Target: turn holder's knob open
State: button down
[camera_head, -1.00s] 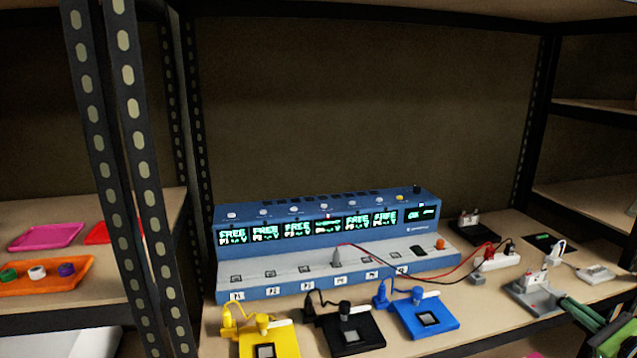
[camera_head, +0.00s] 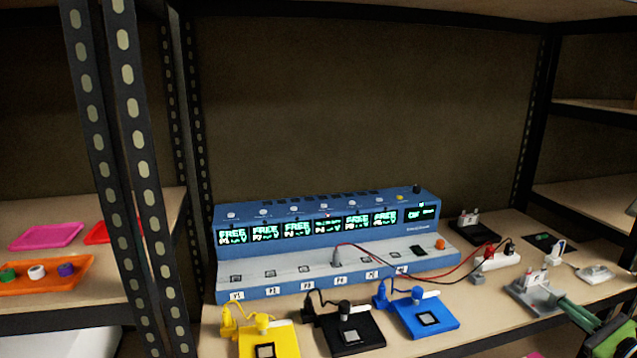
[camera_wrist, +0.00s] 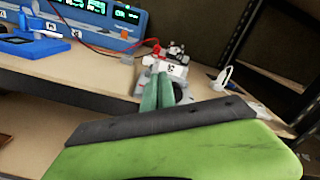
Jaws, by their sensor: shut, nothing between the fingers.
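A grey holder (camera_head: 534,292) with a white upright part stands at the right of the bench. Its knob cannot be told apart clearly. My gripper (camera_head: 564,301) has its green fingers together at the holder's right front edge, with nothing between them. In the wrist view the fingers of my gripper (camera_wrist: 157,80) point at the grey holder (camera_wrist: 145,84), overlapping it and hiding part of it. Whether they touch it I cannot tell. Yellow (camera_head: 284,337), black (camera_head: 362,332) and blue (camera_head: 440,318) holders stand further left.
A blue multi-channel unit (camera_head: 325,225) with lit displays stands behind the holders. A red cable runs to a white power strip (camera_head: 497,261). A small white device (camera_head: 593,272) lies to the right. A dark rack post (camera_head: 130,150) stands at left.

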jog(key=v, duration=0.6)
jog(key=d+m, duration=0.4)
jog(key=m, duration=0.2)
jog(key=x, duration=0.7)
jog(key=shift+d+r+p, duration=0.15)
jog(key=shift+r+p, duration=0.15)
jog(key=shift+p, duration=0.05)
